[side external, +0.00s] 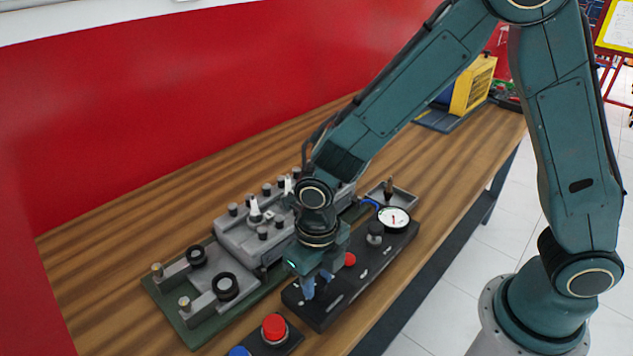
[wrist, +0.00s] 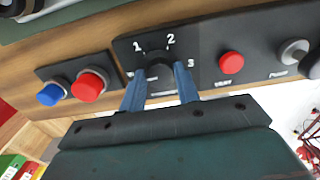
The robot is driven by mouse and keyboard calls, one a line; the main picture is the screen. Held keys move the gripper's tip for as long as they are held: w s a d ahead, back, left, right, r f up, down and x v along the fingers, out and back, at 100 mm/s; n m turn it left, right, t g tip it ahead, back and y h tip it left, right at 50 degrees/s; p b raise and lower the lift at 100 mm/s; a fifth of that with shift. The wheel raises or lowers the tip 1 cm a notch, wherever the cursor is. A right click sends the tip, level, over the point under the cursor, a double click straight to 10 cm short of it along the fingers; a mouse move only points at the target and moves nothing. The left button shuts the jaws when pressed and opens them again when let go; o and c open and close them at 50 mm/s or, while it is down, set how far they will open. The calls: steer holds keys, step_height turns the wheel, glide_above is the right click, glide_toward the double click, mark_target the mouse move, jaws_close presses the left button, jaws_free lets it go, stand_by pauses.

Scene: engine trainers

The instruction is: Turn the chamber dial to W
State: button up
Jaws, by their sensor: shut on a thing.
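The chamber dial (wrist: 158,72) is a dark round knob on the black panel (wrist: 210,45). White marks 1, 2 and 3 show around its far and right sides. A label to its left is partly hidden, and I cannot read a W. The dial's pointer is not clear. My gripper (wrist: 160,88) has its two blue fingers on either side of the dial and is shut on it. In the side external view my gripper (side external: 316,285) is down at the near end of the black panel (side external: 335,308), and the dial is hidden there.
A red button (wrist: 230,63) and a grey knob (wrist: 293,52) sit to the right on the panel. A separate box with a red button (side external: 274,327) and a blue button (side external: 239,351) stands nearby. A grey engine block (side external: 230,237) is behind; a gauge (side external: 394,219) is farther along.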

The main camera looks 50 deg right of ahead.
mark_target(317, 283)
steer(key=o, duration=1)
steer(key=shift+c, duration=0.2)
steer(key=shift+r, duration=0.1)
step_height(317, 283, up, 14)
stand_by(0.4)
